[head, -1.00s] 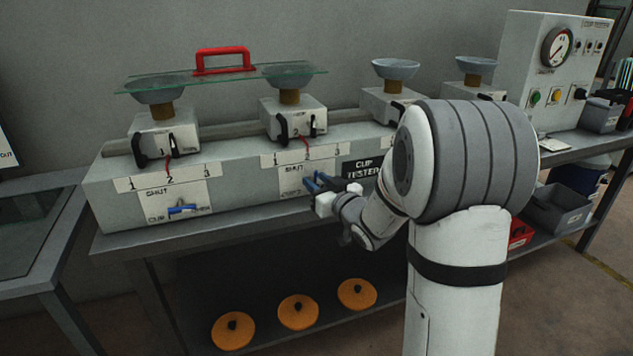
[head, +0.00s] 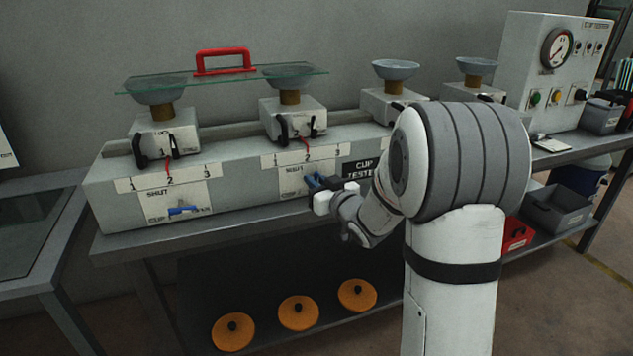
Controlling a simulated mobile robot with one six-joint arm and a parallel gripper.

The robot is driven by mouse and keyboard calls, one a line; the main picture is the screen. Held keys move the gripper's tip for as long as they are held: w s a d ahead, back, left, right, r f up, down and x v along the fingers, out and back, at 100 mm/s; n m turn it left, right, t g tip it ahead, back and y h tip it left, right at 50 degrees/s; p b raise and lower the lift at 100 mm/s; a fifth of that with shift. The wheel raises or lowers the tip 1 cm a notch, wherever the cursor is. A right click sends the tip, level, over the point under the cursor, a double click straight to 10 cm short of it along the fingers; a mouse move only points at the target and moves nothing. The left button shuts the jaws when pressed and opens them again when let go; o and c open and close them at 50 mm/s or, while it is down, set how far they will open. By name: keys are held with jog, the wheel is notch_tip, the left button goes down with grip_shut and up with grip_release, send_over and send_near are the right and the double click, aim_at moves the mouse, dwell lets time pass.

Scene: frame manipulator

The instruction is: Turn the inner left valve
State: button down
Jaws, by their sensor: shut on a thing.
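The cup tester is a long grey box on the bench, with valve panels along its front. The inner left valve's panel (head: 292,180) is marked SHUT and lies below a 1-2-3 scale. Its blue handle (head: 313,181) is at my gripper (head: 318,185), which is shut on it; the jaws and my wrist hide part of the handle and of the panel's right side. The outer left valve's blue handle (head: 184,211) lies about level on its own panel, apart from my gripper.
A glass plate (head: 225,80) with a red handle (head: 222,62) rests across the two left cups. My arm hides the right part of the tester. Several orange discs (head: 298,313) lie on the lower shelf. A gauge panel (head: 556,70) stands at the right.

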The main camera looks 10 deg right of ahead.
jog(key=shift+m, duration=0.4)
jog(key=m, duration=0.1)
jog(key=m+b, duration=0.1)
jog(key=m, duration=0.1)
jog(key=shift+d+f+m+t, duration=0.15)
jog(key=shift+m+t, duration=0.15)
jog(key=shift+t, duration=0.1)
jog(key=m+t+b, duration=0.1)
jog(key=m+b, duration=0.1)
jog(key=m, duration=0.3)
jog(key=shift+d+f, duration=0.1)
jog(key=shift+d, duration=0.05)
jog(key=m+h+b, duration=0.1)
jog(key=m, duration=0.1)
jog(key=m+b, duration=0.1)
jog(key=m, duration=0.2)
jog(key=shift+d+f+t+h, duration=0.1)
jog(key=shift+f+t+h, duration=0.05)
jog(key=shift+t+h, duration=0.2)
jog(key=shift+f+m+t+h+b, duration=0.15)
jog(key=shift+m+h+b, duration=0.25)
jog(key=shift+m, duration=1.05)
jog(key=shift+r+m+t+h+b, duration=0.1)
jog(key=shift+m+h+b, duration=0.25)
jog(key=shift+m, duration=1.1)
jog(key=c, duration=1.5)
grip_release()
jog(key=shift+o, duration=0.2)
